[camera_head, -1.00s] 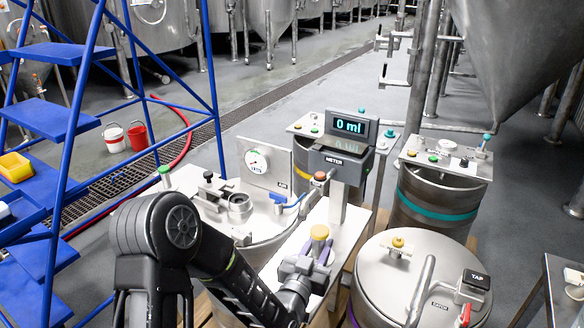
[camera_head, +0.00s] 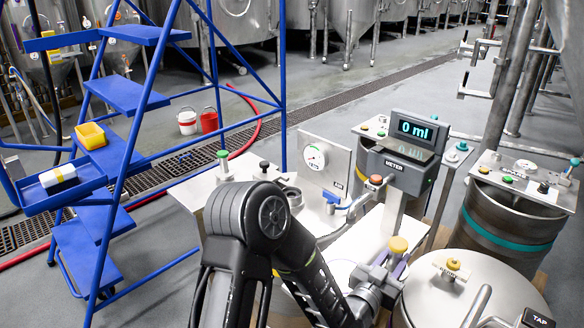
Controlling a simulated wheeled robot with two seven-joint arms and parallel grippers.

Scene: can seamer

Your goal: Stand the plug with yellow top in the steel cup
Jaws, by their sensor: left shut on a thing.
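The plug with the yellow top (camera_head: 398,245) is held upright in my left gripper (camera_head: 388,272), which is shut on it below the yellow knob. A purple part shows just under the top; the plug's lower end is hidden by the gripper. The gripper is over the pale bench panel in front of the meter. The steel cup (camera_head: 291,197) seems to be the round steel piece on the panel near the gauge, to the left of the plug and farther back; my left arm hides part of it. My right gripper is not in view.
The meter reading 0 ml (camera_head: 412,130) stands on a post behind the plug. A round gauge (camera_head: 316,156) is behind the cup. A steel keg (camera_head: 440,300) with another yellow knob (camera_head: 453,264) is at the right. A blue ladder (camera_head: 140,95) stands at the left.

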